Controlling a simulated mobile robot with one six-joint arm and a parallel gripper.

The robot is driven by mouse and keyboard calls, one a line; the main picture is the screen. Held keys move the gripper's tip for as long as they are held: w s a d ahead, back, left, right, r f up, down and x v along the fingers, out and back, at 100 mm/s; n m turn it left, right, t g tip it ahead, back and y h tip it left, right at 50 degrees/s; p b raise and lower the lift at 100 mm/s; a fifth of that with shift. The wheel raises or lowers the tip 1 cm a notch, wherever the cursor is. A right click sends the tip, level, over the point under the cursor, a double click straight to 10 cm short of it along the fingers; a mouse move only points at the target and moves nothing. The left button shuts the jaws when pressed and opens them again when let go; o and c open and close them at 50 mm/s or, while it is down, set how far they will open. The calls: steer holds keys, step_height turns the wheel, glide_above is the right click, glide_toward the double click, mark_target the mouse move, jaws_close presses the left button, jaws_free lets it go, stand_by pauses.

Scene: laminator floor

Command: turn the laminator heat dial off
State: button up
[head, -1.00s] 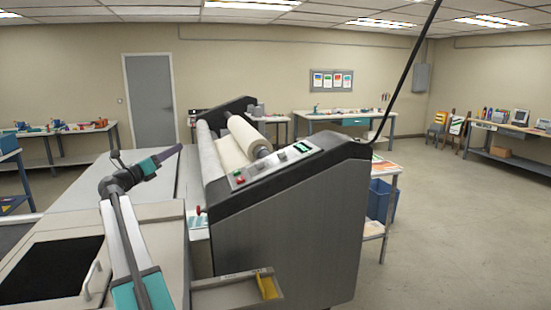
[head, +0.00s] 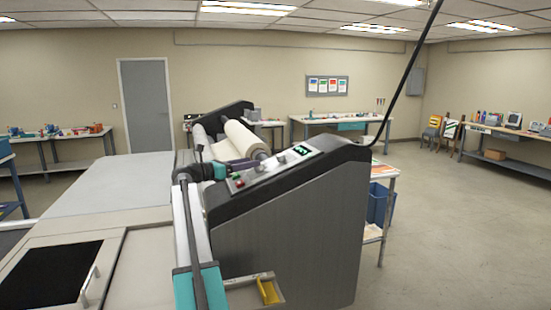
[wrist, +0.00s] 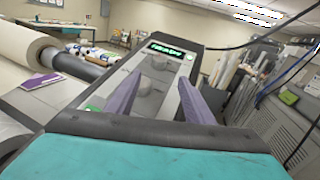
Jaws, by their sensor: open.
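The laminator (head: 285,225) is a dark grey machine with a sloped control panel (head: 268,172). A lit green display (wrist: 165,50) is at the panel's far end. My gripper (wrist: 160,78) is open and empty, its purple fingers spread on either side of the knobs in the picture. It also shows over the panel's left part in the head view (head: 250,164).
Red button (head: 240,183) sits at the panel's lower left. White film rolls (head: 243,138) lie behind the panel. A black cable (head: 407,70) rises from the laminator's right end. A small tray with a yellow item (head: 268,291) juts out in front. Open floor lies right.

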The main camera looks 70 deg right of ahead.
mark_target(277, 156)
steer(key=p+x, duration=0.5)
steer(key=x, duration=0.7)
steer(key=shift+d+r+p, duration=0.15)
steer(key=shift+p, duration=0.2)
steer(key=shift+s+d, duration=0.3)
steer(key=shift+d, duration=0.2)
steer(key=c, duration=0.9)
steer(key=shift+w+d, duration=0.1)
steer(key=shift+d, duration=0.1)
steer(key=shift+c, duration=0.7)
steer(key=shift+a, duration=0.2)
